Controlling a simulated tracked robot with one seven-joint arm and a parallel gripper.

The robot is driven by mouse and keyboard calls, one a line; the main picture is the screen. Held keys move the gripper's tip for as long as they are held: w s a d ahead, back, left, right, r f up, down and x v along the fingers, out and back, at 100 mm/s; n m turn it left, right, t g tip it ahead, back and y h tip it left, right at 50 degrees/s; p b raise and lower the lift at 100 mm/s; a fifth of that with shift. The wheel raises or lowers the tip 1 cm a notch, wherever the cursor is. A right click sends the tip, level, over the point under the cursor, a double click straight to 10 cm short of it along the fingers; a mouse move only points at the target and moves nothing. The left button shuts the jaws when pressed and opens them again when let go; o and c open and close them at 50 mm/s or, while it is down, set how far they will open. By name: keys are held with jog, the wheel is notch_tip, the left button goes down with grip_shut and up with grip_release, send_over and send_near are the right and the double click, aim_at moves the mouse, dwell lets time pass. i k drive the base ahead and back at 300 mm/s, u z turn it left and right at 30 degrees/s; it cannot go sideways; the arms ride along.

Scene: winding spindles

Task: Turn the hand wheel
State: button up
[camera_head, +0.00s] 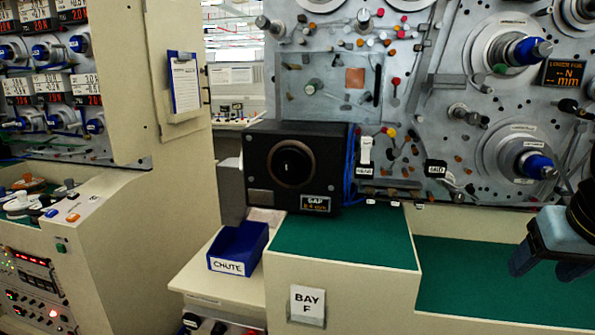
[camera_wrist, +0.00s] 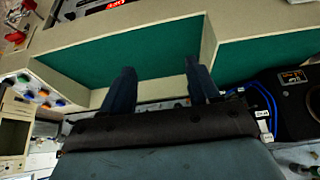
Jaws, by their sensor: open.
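No part is clearly marked as the hand wheel. A black box (camera_head: 292,167) with a round dark disc (camera_head: 291,163) on its front stands on a green-topped ledge, left of centre in the head view; I cannot tell if the disc is the wheel. Part of this box shows at the right of the wrist view (camera_wrist: 292,97). My gripper (camera_head: 545,266) is at the right edge of the head view, over the lower green ledge, well apart from the box. In the wrist view my gripper (camera_wrist: 160,66) has its two dark fingers apart with nothing between them.
A grey machine panel (camera_head: 470,110) with blue-tipped spindles and coloured knobs rises behind the ledges. A blue bin (camera_head: 238,248) marked CHUTE stands left of the raised green ledge (camera_head: 350,238). A beige cabinet (camera_head: 150,235) stands at the left. The lower green ledge (camera_head: 470,275) is bare.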

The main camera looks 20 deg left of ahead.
aim_at(291, 165)
jog(key=z, duration=1.25)
jog(key=k, duration=1.6)
jog(key=u, duration=0.9)
jog(key=i, duration=1)
jog(key=z, duration=0.05)
